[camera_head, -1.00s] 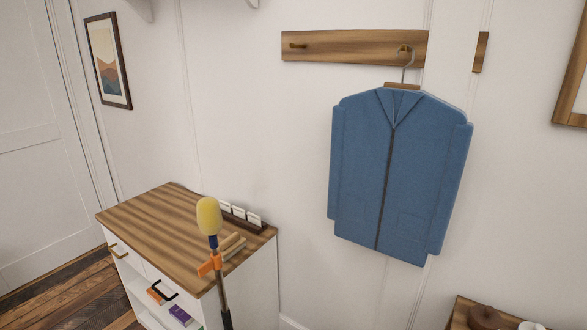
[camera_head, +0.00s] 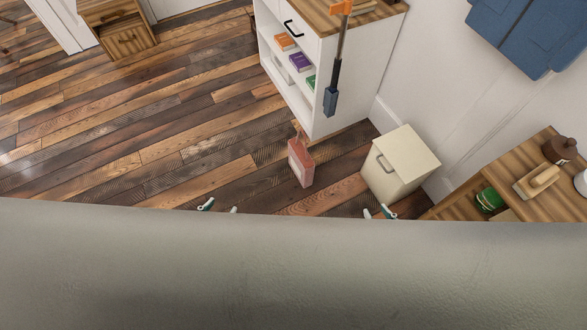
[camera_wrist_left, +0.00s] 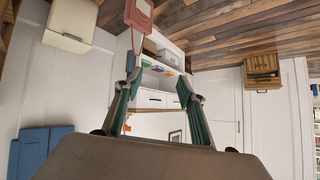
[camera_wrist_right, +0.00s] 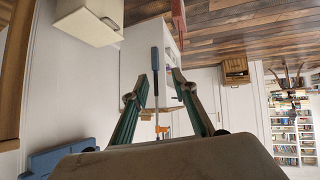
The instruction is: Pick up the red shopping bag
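The red shopping bag (camera_head: 301,165) stands on the plank floor in front of the white shelf unit, its handle at the top. It also shows at the top edge of the left wrist view (camera_wrist_left: 139,13) and, partly cut off, in the right wrist view (camera_wrist_right: 178,18). My left gripper (camera_head: 219,208) is nearer to me than the bag and left of it; only its fingertips show above the grey surface. My right gripper (camera_head: 377,213) is nearer to me and right of the bag. Both are open, empty and apart from the bag.
A cream box with a handle (camera_head: 400,166) is right of the bag. A wooden bench (camera_head: 512,178) is at the far right. The floor left of the bag is clear.

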